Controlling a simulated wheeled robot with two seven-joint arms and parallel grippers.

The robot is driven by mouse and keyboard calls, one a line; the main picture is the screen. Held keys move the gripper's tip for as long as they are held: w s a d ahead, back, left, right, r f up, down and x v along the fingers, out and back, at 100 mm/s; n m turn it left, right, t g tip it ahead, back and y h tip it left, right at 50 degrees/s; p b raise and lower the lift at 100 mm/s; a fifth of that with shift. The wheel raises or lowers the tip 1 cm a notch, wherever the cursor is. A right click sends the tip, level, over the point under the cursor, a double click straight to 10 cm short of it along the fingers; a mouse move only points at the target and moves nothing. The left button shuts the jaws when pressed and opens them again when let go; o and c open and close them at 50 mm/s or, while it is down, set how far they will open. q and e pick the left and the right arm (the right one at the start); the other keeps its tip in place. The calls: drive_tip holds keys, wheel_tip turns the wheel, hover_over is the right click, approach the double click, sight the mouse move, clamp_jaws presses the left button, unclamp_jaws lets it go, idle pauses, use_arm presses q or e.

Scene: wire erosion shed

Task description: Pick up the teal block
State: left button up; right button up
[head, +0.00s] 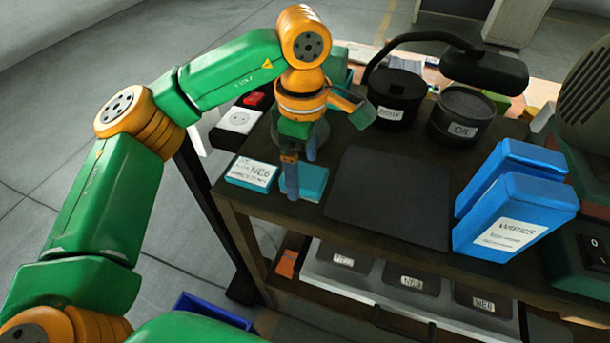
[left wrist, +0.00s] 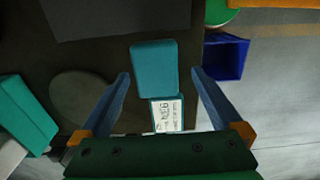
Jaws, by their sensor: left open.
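The teal block (head: 312,183) lies on the dark bench top near its front left edge, partly hidden by a finger in the head view. In the left wrist view the teal block (left wrist: 153,66) shows in full, just beyond the fingertips and between their lines. A teal box with a white printed label (head: 250,173) lies beside it; it also shows in the left wrist view (left wrist: 166,115). My left gripper (head: 301,178) points down over the block, open and empty. Its two blue fingers (left wrist: 160,78) are spread wide. Contact with the block cannot be told. My right gripper is not in view.
A dark mat (head: 388,195) lies right of the block, with blue boxes (head: 515,215) beyond it. Dark pots (head: 398,98) and a lamp (head: 480,70) stand behind. A blue bin (head: 205,312) is below, off the bench. Grey drawers (head: 410,287) sit underneath.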

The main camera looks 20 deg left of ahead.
sight(304, 173)
use_arm(q)
drive_tip(key=f, duration=0.3)
drive_tip(key=shift+w, duration=0.35)
drive_tip(key=shift+s+r, duration=0.1)
drive_tip(key=shift+s, duration=0.05)
drive_tip(key=c, duration=1.4)
drive_tip(key=shift+r, duration=0.3)
wheel_tip(304, 173, up, 3)
drive_tip(key=shift+f+b, duration=0.1)
drive_tip(key=shift+b, duration=0.25)
drive_tip(key=s+d+r+b, duration=0.2)
drive_tip(key=s+d+r, duration=0.1)
drive_tip(key=s+r, duration=0.6)
drive_tip(key=s, duration=0.4)
drive_tip(key=shift+s+d+r, duration=0.15)
drive_tip(key=shift+s+r, duration=0.1)
drive_tip(key=shift+r, duration=0.05)
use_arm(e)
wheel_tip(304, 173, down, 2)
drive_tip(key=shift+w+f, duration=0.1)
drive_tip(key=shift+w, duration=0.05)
